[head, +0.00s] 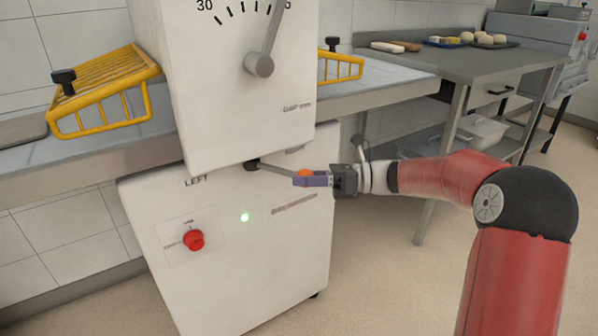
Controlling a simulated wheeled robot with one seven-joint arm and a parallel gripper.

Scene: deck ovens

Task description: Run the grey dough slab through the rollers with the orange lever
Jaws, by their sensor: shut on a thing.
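The orange lever knob (304,174) sits at the end of a grey lever arm (275,169) on the front of the white roller machine (240,95). My gripper (311,179) is shut on the orange knob, reaching in from the right. The lever arm points right and slightly down from its black pivot, near the word LEFT. A grey slab edge (22,130) shows on the left table at the picture's edge; I cannot tell whether it is the dough. The rollers are hidden.
Yellow wire guards stand left (105,90) and right (341,66) of the machine. A red knob (193,240) and a lit green lamp (245,217) are on the lower front. A steel table (455,62) with breads stands behind at right. Floor in front is clear.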

